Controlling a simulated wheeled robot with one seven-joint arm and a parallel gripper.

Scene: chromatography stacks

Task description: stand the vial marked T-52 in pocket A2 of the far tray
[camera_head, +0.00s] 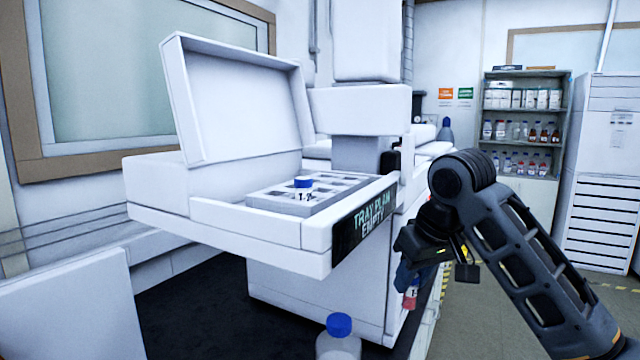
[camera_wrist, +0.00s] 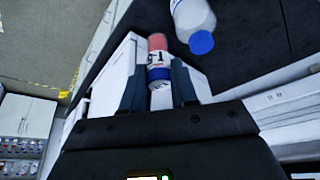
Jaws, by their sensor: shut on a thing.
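My gripper (camera_head: 407,283) hangs to the right of the white instrument, below its tray level. In the wrist view my gripper (camera_wrist: 157,76) is shut on a vial (camera_wrist: 157,58) with a pinkish-red end, a white label and a blue band. The label shows only partly, so I cannot read the full mark. The vial's red part (camera_head: 411,298) shows below the fingers in the head view. A grey tray (camera_head: 268,203) with several pockets sits in the open instrument. A blue-capped vial (camera_head: 304,188) stands in it. I cannot read pocket names.
The instrument's lid (camera_head: 240,100) stands open behind the tray. A front display (camera_head: 364,222) reads "TRAY PLAN EMPTY". A blue-capped bottle (camera_head: 339,337) stands on the dark bench top below; it also shows in the wrist view (camera_wrist: 194,22). Shelves (camera_head: 522,125) of bottles stand far back.

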